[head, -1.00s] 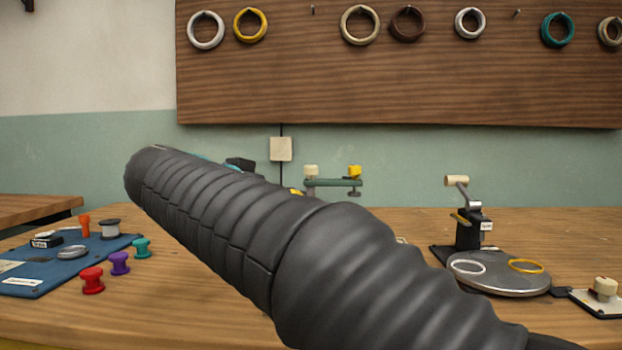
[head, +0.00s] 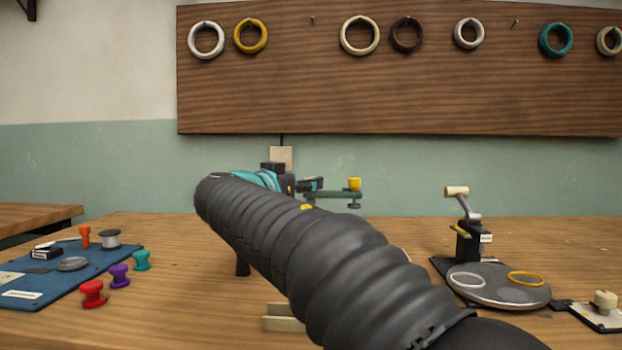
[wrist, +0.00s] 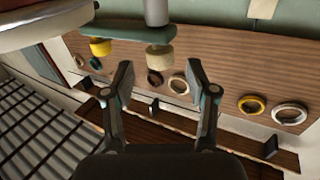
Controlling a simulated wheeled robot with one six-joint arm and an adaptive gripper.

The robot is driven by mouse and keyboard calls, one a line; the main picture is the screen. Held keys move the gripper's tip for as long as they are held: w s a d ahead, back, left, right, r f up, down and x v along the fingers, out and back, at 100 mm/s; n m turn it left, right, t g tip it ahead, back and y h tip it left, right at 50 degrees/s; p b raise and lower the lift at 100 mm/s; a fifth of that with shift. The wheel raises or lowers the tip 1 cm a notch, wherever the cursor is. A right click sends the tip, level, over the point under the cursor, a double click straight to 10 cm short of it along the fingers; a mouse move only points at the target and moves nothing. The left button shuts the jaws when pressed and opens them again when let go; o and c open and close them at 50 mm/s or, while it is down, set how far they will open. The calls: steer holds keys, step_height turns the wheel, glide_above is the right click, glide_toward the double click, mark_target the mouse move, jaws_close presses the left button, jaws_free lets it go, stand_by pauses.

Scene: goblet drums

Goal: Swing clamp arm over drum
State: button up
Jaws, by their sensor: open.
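The clamp arm is a green bar (head: 335,195) at the back of the bench, with a yellow knob (head: 354,184) at its right end. In the wrist view the bar (wrist: 130,34) carries that yellow knob (wrist: 100,47) and a cream knob (wrist: 160,57). My gripper (wrist: 160,82) is open, with the cream knob ahead of and between its fingertips; I see no contact. In the head view my gripper (head: 311,184) is at the bar's left end and hides the cream knob. A pale-rimmed round body, perhaps the drum (wrist: 45,30), shows at upper left in the wrist view.
A black stand with a lever (head: 472,240) and a round grey plate (head: 498,290) are at right. A blue mat (head: 60,290) and several coloured spools (head: 119,275) are at left. A board with hanging rings (head: 400,90) is behind. My arm hides the bench middle.

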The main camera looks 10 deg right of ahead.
steer(key=shift+x, duration=2)
jaws_close()
